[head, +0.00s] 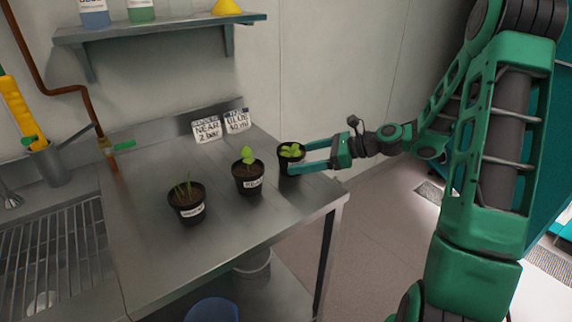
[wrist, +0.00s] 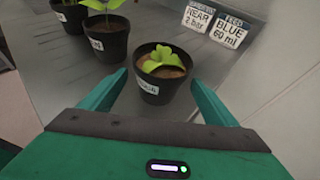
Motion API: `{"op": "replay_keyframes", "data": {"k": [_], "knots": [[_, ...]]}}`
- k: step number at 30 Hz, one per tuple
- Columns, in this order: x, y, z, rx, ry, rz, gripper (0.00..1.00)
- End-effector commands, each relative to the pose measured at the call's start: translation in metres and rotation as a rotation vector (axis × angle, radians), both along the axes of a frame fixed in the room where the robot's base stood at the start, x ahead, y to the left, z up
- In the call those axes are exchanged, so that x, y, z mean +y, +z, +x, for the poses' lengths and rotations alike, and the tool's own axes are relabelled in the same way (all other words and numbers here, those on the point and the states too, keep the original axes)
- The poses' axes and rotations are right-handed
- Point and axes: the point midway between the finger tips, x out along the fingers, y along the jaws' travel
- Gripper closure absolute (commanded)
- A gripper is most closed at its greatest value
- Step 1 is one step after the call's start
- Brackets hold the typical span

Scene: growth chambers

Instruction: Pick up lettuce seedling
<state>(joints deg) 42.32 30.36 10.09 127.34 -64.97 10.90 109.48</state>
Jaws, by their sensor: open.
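The lettuce seedling (head: 291,151) has light green leaves and stands in a black pot (head: 291,168) with a white label, near the right edge of the steel bench. In the wrist view the seedling (wrist: 165,58) and its pot (wrist: 157,88) are upright, ahead of and between the fingers. My gripper (head: 305,156) comes in from the right. Its green fingers (wrist: 157,92) are open, one on each side of the pot. In the wrist view a gap shows between each finger and the pot. The label is only partly readable.
Two other black pots stand left of it: a broad-leaved seedling (head: 248,158) and a grassy one (head: 186,190). Two sign cards (head: 222,126) lean at the back. A sink rack (head: 55,260) is at left. A shelf (head: 155,30) hangs above. Free bench lies in front of the pots.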

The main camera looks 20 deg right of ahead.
Motion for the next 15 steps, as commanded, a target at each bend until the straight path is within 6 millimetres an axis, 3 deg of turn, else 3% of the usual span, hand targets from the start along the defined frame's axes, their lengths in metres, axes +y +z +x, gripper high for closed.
{"op": "replay_keyframes", "data": {"k": [6,15], "knots": [[0.024,-0.015,0.012,0.001,0.003,0.001,0.18],[0.030,-0.018,0.016,0.001,0.000,-0.001,0.18]]}}
